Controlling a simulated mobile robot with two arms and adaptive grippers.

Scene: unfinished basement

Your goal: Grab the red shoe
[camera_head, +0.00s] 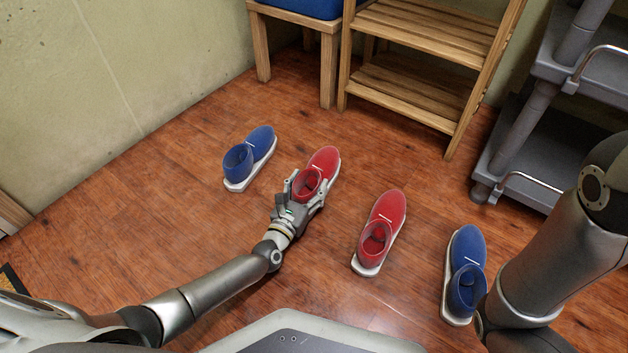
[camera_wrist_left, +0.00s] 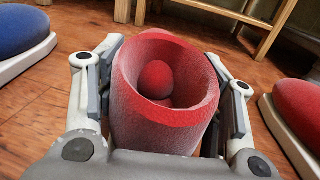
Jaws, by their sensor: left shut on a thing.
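A red shoe (camera_head: 324,161) with a white sole lies on the wooden floor, its toe pointing away from me. My left gripper (camera_head: 305,188) is shut on its heel and collar. In the left wrist view the red shoe's collar (camera_wrist_left: 165,125) sits between the two fingers of the left gripper (camera_wrist_left: 163,100), one on each side. A second red shoe (camera_head: 386,217) stands on the floor to the right, apart from the gripper; its toe shows in the left wrist view (camera_wrist_left: 298,110). My right arm comes in from the right, and its gripper is not visible.
A blue shoe (camera_head: 262,141) stands left of the held shoe. Another blue shoe (camera_head: 468,246) is at the right, close to my right arm. A wooden shelf (camera_head: 415,90), a wooden stool (camera_head: 329,65) and a grey cart (camera_head: 520,150) stand behind.

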